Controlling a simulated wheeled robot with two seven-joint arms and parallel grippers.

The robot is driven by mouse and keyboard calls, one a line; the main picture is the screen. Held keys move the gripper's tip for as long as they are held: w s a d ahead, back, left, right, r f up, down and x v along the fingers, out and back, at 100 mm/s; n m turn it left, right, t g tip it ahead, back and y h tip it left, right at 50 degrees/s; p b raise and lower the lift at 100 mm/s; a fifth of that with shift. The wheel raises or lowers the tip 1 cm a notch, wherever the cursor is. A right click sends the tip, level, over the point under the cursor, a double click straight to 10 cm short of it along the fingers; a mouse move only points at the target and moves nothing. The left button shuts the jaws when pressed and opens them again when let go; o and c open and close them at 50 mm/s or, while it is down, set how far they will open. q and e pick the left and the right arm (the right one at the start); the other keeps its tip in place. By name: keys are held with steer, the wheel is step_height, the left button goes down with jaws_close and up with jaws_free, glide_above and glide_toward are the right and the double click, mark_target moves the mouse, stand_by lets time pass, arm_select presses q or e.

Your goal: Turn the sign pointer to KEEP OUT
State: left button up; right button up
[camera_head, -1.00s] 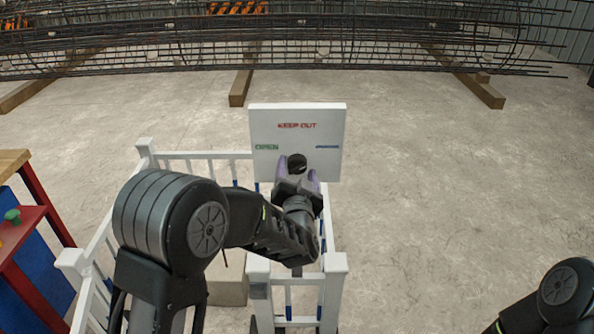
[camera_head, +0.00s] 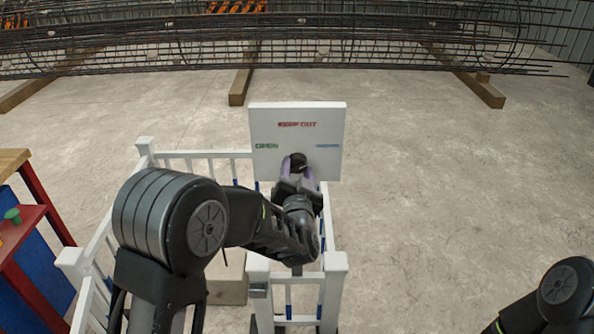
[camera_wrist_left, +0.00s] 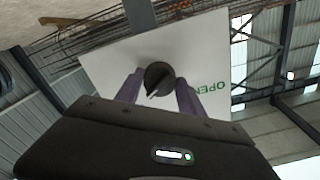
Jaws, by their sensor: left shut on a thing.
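The white sign board (camera_head: 330,112) stands upright with red KEEP OUT at the top, green OPEN at left and a small blue label at right. A round black knob (camera_head: 298,160) is on its lower middle. My left gripper (camera_head: 297,171) is shut on the knob, its purple fingers on either side. In the left wrist view the knob (camera_wrist_left: 158,76) sits between the fingers; its white mark points down and slightly left, away from OPEN. KEEP OUT is hidden there. My right gripper is out of frame; only part of that arm shows at lower right.
A white railing (camera_head: 145,146) surrounds the space below the sign, with a post (camera_head: 335,262) near my left arm. A red and blue stand (camera_head: 30,215) is at far left. A rebar cage (camera_head: 300,45) lies across the back on timbers. The floor at right is clear.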

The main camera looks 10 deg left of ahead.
arm_select(q)
steer(key=shift+f+n+b, duration=0.2)
steer(key=shift+n+b, duration=0.5)
steer(key=shift+b, duration=0.25)
steer(key=n+b, duration=0.8)
steer(key=b, duration=0.1)
steer(key=shift+d+b, duration=0.1)
steer(key=shift+b, duration=0.2)
steer(key=shift+r+n+b, duration=0.15)
steer(key=shift+n+b, duration=0.9)
steer(key=shift+n, duration=0.25)
steer(key=o, duration=1.4)
steer(key=shift+c, duration=0.2)
steer(key=v, duration=0.7)
steer(key=shift+s, duration=0.35)
